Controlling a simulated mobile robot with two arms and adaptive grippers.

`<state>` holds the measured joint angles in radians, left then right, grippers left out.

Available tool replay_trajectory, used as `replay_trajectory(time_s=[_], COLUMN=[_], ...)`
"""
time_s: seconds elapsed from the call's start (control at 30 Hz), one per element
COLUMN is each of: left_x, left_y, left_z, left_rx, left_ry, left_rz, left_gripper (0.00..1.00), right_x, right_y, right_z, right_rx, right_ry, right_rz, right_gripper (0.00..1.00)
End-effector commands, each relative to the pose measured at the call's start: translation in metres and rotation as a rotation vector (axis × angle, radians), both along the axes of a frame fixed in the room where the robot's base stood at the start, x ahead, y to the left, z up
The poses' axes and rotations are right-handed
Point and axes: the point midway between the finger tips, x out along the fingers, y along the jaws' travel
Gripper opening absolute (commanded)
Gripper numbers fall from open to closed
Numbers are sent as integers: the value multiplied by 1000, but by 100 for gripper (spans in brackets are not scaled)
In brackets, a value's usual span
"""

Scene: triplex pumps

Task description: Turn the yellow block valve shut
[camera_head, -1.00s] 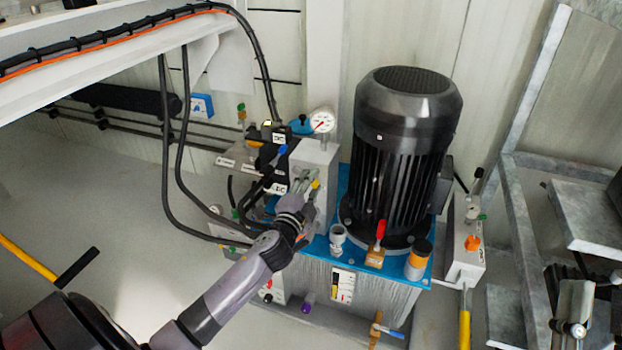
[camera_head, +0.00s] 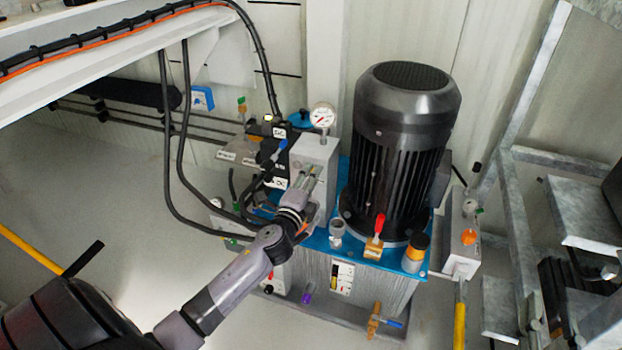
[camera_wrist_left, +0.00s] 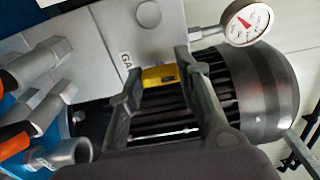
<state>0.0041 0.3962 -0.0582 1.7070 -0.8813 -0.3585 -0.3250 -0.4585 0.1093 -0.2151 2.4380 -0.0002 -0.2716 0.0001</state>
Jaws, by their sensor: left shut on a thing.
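The yellow block valve's handle (camera_wrist_left: 160,76) is a small yellow block beside the grey manifold face. It sits between the two fingertips of my left gripper (camera_wrist_left: 157,82) in the left wrist view, and the gripper is shut on it. In the head view my left gripper (camera_head: 311,174) is at the grey manifold block (camera_head: 318,152), left of the black motor (camera_head: 403,140). There the fingers and wrist hide the yellow handle. My right gripper cannot be made out in the head view.
A pressure gauge (camera_head: 323,115) stands on top of the manifold, close to the left fingers. Black hoses (camera_head: 167,150) hang left of the arm. A red-handled valve (camera_head: 376,232) and an orange-banded cap (camera_head: 415,252) stand in front of the motor.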

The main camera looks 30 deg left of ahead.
Motion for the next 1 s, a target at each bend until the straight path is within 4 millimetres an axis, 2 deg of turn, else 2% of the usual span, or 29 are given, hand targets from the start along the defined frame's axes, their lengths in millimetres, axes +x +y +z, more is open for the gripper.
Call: replay_trajectory(time_s=[0.17,0.2,0.47,0.83,1.0], left_x=[0,0,0,-3,-25], left_y=[-1,-1,-1,-1,-7], left_z=[-1,-1,0,-1,-2], left_rx=[2,2,1,0,-2], left_ry=[1,1,0,1,3], left_rz=[-3,-3,-1,-1,-2], left_gripper=[3,33,50,51,51], right_x=[0,0,0,0,0], right_y=[0,0,0,0,0], right_z=[0,0,0,-1,0], right_rx=[0,0,0,-1,0], right_ry=[-1,-1,-2,1,0], right_rz=[0,0,0,0,0], right_gripper=[32,32,32,32,32])
